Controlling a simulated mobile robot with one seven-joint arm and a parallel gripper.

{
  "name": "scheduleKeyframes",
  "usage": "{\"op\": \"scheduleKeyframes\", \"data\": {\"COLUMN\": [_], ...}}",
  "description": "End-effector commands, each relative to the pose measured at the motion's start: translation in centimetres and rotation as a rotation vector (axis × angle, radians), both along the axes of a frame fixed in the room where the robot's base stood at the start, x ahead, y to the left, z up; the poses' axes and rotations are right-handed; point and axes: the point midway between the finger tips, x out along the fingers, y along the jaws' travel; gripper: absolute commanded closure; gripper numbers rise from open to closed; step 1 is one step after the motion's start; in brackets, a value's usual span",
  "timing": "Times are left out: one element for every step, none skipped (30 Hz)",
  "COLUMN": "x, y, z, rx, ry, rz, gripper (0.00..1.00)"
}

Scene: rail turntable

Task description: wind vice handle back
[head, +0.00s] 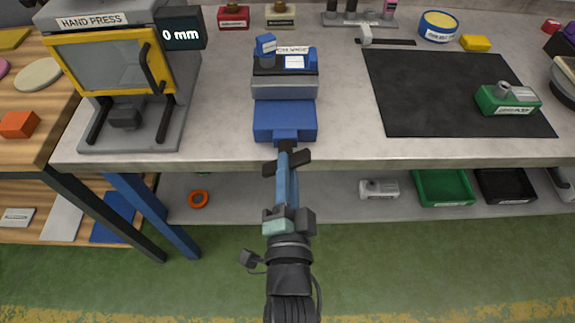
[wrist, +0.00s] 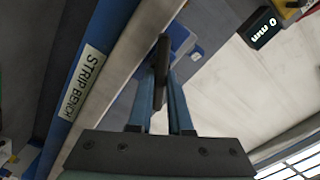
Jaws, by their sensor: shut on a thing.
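The blue bench vice (head: 284,120) stands at the front edge of the grey bench, with a grey jaw block behind its blue front. Its dark bar handle (head: 301,158) sticks out in front of the bench edge and lies slightly tilted, right end higher. My gripper (head: 286,160) reaches up from below and is shut on the handle near its middle. In the wrist view the handle (wrist: 161,62) runs between the two blue fingers of my gripper (wrist: 161,90), with part of the blue vice (wrist: 182,42) behind it. The screw is mostly hidden.
A hand press (head: 115,80) with a yellow frame and a "0 mm" display (head: 182,32) stands left. A black mat (head: 430,90) with a green block (head: 507,99) lies right. A lower shelf (head: 320,195) holds a green bin (head: 443,188). The floor in front is clear.

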Motion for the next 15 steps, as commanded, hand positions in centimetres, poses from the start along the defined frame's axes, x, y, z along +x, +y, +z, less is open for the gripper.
{"op": "scheduleKeyframes", "data": {"x": [0.00, 0.00, 0.00, 0.00, 0.00, 0.00, 0.00, 0.00, 0.00, 0.00, 0.00, 0.00, 0.00, 0.00, 0.00], "y": [0.11, 0.11, 0.11, 0.10, 0.09, 0.09, 0.10, 0.12, 0.13, 0.14, 0.15, 0.15, 0.16, 0.16, 0.17], "z": [0.08, 0.08, 0.08, 0.10, 0.11, 0.13, 0.15, 0.16, 0.18, 0.18, 0.18, 0.18, 0.17, 0.17, 0.16], "rx": [-0.047, -0.075, -0.112, -0.141, -0.170, -0.208, -0.236, -0.265, -0.303, -0.331, -0.360, -0.398, -0.426, -0.454, -0.493], "ry": [0.002, 0.002, 0.002, 0.001, 0.001, 0.001, 0.001, 0.000, 0.000, 0.000, 0.000, 0.000, 0.000, 0.001, 0.002], "rz": [0.003, 0.003, 0.002, 0.002, 0.002, 0.002, 0.002, 0.002, 0.002, 0.002, 0.002, 0.002, 0.002, 0.002, 0.002], "gripper": [1.00, 1.00, 1.00, 1.00, 1.00, 1.00, 1.00, 1.00, 1.00, 1.00, 1.00, 1.00, 1.00, 1.00, 1.00]}}
